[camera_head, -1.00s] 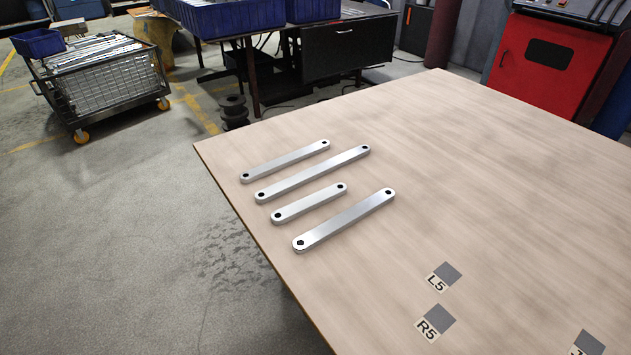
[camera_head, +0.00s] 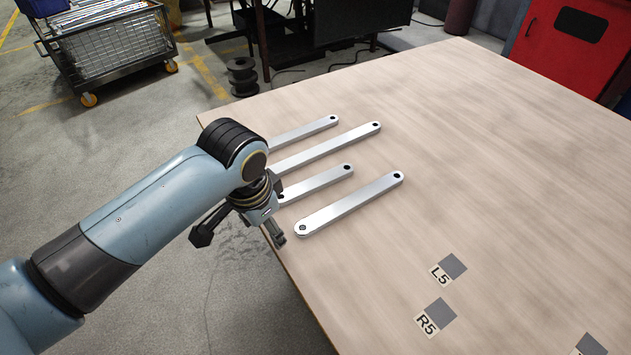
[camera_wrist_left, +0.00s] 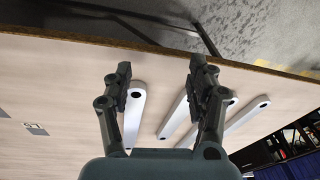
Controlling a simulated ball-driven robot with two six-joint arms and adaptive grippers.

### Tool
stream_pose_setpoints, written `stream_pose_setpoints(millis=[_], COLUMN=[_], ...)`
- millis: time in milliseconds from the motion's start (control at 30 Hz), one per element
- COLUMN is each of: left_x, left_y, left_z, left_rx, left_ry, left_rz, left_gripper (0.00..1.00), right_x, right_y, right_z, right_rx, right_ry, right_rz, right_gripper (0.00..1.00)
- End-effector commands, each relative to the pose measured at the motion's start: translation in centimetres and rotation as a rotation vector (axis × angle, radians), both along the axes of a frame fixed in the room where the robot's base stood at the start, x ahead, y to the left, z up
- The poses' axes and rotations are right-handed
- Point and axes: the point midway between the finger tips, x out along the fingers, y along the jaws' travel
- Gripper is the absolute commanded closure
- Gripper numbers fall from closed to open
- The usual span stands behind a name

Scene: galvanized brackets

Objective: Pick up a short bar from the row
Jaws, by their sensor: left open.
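Several flat silver bars with a hole at each end lie in a row on the wooden table. The shortest bar (camera_head: 318,183) is third from the back, between a long bar (camera_head: 325,147) and the nearest long bar (camera_head: 350,203). My left gripper (camera_head: 242,238) is open and empty, above the table's left edge beside the bars' near ends. My left arm hides the left ends of the back bars. In the left wrist view, the short bar (camera_wrist_left: 173,117) shows between the open fingers (camera_wrist_left: 160,72), with the nearest bar by the left finger. My right gripper is out of view.
The table (camera_head: 480,150) is clear to the right of the row. Dark squares with labels L5 (camera_head: 441,275) and R5 (camera_head: 428,325) lie near the front. A wire cart (camera_head: 110,55) and a red cabinet (camera_head: 565,45) stand beyond the table.

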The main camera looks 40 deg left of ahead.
Motion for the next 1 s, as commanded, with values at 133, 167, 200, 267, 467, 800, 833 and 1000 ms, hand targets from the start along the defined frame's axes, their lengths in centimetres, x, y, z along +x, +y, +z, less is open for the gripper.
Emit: stream_pose_setpoints(millis=[133,167,200,267,467,800,833,1000], left_x=[4.6,5.5,6.8,8.6,14.0,15.6,15.7,15.7], left_y=[0.5,0.6,0.7,1.0,1.8,2.0,2.0,2.0], left_z=[2.5,3.1,3.9,5.0,7.5,4.5,4.0,2.6], left_rx=[-0.001,-0.001,-0.002,-0.007,-0.034,-0.049,-0.049,-0.049], left_ry=[0.032,0.042,0.055,0.077,0.148,0.175,0.175,0.172], left_rz=[-0.058,-0.073,-0.09,-0.118,-0.194,-0.222,-0.222,-0.221], left_gripper=[0.42,0.42,0.42,0.42,0.42,0.42,0.42,0.42], right_x=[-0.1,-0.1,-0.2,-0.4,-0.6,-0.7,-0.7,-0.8], right_y=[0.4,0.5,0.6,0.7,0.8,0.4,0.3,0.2], right_z=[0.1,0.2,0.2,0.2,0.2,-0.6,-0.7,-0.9], right_rx=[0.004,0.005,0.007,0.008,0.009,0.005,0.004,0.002], right_ry=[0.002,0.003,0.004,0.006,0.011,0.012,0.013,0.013], right_rz=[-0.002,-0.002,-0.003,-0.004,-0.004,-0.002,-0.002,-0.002], right_gripper=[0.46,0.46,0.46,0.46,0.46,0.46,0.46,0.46])
